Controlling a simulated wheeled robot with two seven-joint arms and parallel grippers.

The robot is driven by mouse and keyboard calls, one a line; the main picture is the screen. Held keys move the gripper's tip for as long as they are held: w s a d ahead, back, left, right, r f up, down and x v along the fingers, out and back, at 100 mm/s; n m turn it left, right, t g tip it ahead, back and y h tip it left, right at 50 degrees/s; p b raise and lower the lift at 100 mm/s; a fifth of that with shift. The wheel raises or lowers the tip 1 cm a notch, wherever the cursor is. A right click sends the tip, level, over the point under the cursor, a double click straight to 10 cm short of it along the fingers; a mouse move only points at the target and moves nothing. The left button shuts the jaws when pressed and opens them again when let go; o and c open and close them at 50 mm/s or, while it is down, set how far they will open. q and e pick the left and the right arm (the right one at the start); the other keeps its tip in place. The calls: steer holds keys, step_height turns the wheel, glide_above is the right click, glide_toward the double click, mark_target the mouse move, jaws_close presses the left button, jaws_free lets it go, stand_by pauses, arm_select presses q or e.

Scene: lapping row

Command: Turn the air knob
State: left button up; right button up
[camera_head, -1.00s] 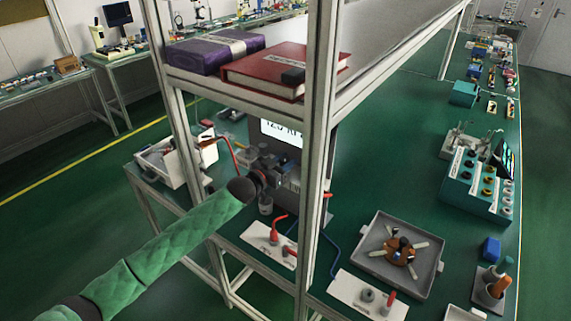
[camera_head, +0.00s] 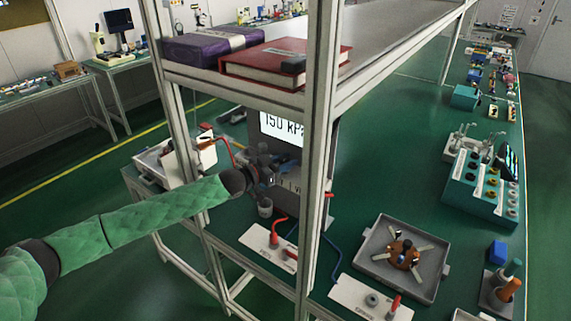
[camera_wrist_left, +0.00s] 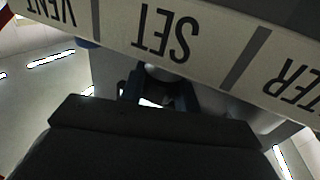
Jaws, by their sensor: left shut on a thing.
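A dark grey box with a lit display (camera_head: 281,127) reading 150 kPa stands on the green bench, partly behind a frame post. My left gripper (camera_head: 270,165) is at the front of this box, shut on the air knob, which is mostly hidden by the fingers in the head view. In the left wrist view, the fingers (camera_wrist_left: 160,92) close on a round grey knob (camera_wrist_left: 160,72) beside the upside-down word SET on a pale label strip (camera_wrist_left: 205,40). VENT and a cut-off word ending in TER flank it. My right gripper is not in view.
An upright frame post (camera_head: 319,150) stands just right of the gripper. A shelf above bears a purple box (camera_head: 210,45) and a red book (camera_head: 275,66). White plates with red levers (camera_head: 268,243) and a grey tray (camera_head: 440,280) lie on the bench.

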arm_select(q)
steer(key=shift+r, duration=0.1)
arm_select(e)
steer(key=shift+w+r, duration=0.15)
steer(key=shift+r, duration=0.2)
arm_select(q)
steer(key=o, duration=1)
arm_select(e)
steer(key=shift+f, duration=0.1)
arm_select(q)
steer(key=shift+a, duration=0.1)
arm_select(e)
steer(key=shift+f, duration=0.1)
arm_select(q)
steer(key=shift+s+a+b, duration=0.15)
steer(key=shift+a+b, duration=0.05)
steer(key=shift+b, duration=0.1)
steer(key=shift+b+v, duration=1.35)
steer(key=shift+v, duration=2.2)
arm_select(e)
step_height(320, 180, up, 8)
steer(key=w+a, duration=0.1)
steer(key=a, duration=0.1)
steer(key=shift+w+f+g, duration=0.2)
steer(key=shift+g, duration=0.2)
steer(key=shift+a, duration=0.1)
